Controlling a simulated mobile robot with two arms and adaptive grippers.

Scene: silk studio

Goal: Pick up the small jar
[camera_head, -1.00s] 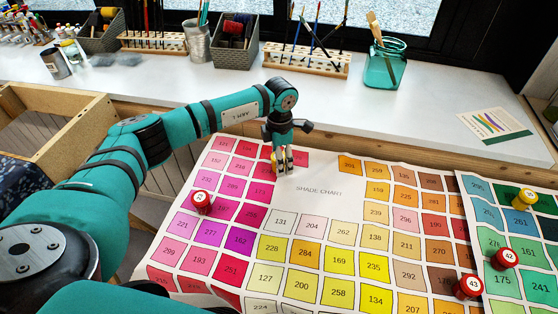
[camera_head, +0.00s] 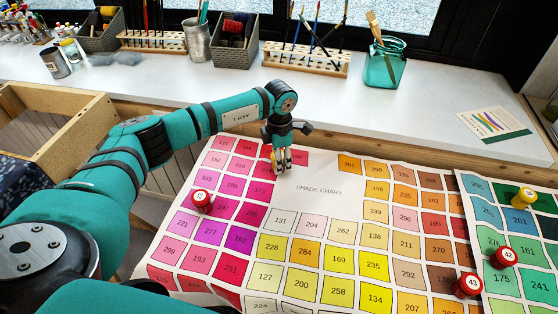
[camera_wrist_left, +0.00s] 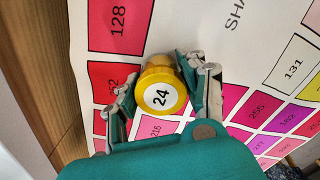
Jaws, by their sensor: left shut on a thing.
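A small yellow jar with a white lid label reading 24 (camera_wrist_left: 161,96) sits between the fingers of my left gripper (camera_wrist_left: 163,88) in the left wrist view. The fingers are shut on its sides. In the head view my left gripper (camera_head: 281,167) points down over the upper left part of the shade chart (camera_head: 325,205). Its fingers hide most of the jar there. I cannot tell whether the jar's base touches the chart. My right gripper is not in view.
A red jar (camera_head: 202,200) stands on the chart's left side. Red jars 43 (camera_head: 468,285) and 42 (camera_head: 505,258) and a yellow jar (camera_head: 524,198) stand at the right. A white counter (camera_head: 410,115) behind holds brush racks, pots and a teal glass jar (camera_head: 384,66).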

